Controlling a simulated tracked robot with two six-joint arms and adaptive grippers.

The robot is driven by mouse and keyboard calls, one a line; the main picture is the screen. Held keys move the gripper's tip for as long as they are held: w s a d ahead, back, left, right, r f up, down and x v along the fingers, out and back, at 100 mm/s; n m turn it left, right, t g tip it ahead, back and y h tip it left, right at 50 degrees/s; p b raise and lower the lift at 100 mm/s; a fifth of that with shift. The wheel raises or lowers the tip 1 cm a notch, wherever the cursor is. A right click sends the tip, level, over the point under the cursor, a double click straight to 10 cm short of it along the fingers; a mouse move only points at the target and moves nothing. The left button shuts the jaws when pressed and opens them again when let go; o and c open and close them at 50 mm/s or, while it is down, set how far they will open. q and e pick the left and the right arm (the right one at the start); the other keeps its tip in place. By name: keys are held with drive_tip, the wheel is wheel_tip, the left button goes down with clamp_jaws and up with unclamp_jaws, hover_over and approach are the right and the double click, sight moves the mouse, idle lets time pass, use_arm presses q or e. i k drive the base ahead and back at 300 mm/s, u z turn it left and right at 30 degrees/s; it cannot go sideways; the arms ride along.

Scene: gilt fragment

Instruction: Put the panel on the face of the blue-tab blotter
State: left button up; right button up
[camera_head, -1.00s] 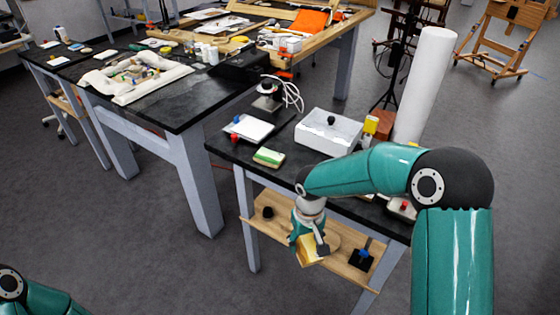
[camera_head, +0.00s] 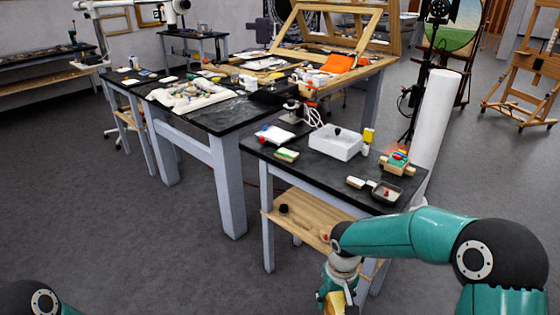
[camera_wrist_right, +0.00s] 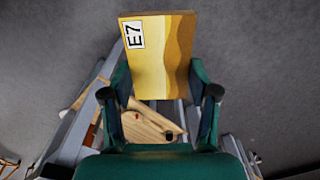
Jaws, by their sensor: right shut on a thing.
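The panel, a gilded board in wavy gold bands with a white E7 label, fills the upper middle of the right wrist view (camera_wrist_right: 165,65). My right gripper (camera_wrist_right: 160,95) is shut on the panel, one finger at each side. In the head view the right gripper (camera_head: 337,298) hangs low at the bottom edge, in front of the near table, and the panel there is partly cut off. A white blotter (camera_head: 277,135) lies flat on the near table's left part, with a blue tab and a red tab at its left edge. My left gripper is out of view.
The black-topped near table (camera_head: 330,172) carries a green-and-white block (camera_head: 287,155), a white box (camera_head: 336,144), a small dark tray (camera_head: 386,193) and a wooden block with coloured pieces (camera_head: 397,163). A wooden shelf (camera_head: 308,215) lies below. A tall white roll (camera_head: 437,115) stands behind.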

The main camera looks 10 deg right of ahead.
sight(278, 134)
drive_tip(key=u, duration=0.5)
drive_tip(key=i, duration=1.85)
drive_tip(key=z, duration=0.5)
